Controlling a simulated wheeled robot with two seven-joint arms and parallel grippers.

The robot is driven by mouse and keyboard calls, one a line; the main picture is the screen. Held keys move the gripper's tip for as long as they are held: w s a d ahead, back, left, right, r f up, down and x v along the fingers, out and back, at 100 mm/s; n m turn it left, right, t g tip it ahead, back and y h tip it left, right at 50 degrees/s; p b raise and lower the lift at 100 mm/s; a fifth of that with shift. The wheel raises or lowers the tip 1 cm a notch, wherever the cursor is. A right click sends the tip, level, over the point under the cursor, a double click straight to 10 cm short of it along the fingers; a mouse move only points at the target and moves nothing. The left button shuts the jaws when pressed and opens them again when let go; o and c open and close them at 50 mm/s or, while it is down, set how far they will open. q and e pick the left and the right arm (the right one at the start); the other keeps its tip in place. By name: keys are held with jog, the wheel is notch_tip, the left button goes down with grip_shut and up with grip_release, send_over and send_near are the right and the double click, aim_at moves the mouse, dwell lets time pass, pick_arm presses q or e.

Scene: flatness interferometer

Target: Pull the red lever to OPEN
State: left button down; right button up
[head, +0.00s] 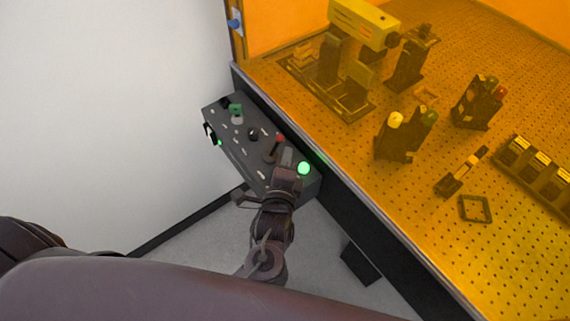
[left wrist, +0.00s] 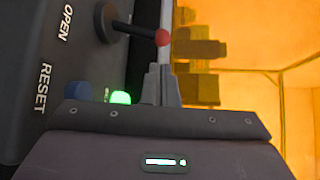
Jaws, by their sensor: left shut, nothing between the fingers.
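The red lever (head: 280,139) stands on a dark control box, a dark stem with a red ball knob. In the left wrist view its red knob (left wrist: 162,37) sticks out from the panel, with the round base beside the word OPEN (left wrist: 65,22). My left gripper (head: 286,161) is shut and empty, close to the lever on its near side. In the left wrist view the fingertips (left wrist: 161,68) point at the knob and sit just below it in the picture; I cannot tell whether they touch. My right gripper is not in view.
The control box (head: 225,127) carries a green knob (head: 236,111), a black knob (head: 253,133) and a lit green button (head: 303,168). A blue button (left wrist: 78,91) sits near RESET. An amber-screened optical table (head: 420,200) with several instruments borders the box. A white wall (head: 110,100) stands left.

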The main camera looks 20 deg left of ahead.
aim_at(276, 146)
pick_arm(q)
jog(key=w, duration=0.3)
jog(key=shift+w+a+f, duration=0.2)
jog(key=shift+w+f, duration=0.05)
jog(key=shift+w, duration=0.15)
jog(key=shift+w+a, duration=0.1)
jog(key=shift+w, duration=0.3)
jog(key=shift+f, duration=0.1)
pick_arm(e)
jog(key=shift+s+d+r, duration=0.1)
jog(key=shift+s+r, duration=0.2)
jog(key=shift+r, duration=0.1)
pick_arm(q)
jog(key=shift+w+p, duration=0.1)
jog(key=shift+p, duration=0.25)
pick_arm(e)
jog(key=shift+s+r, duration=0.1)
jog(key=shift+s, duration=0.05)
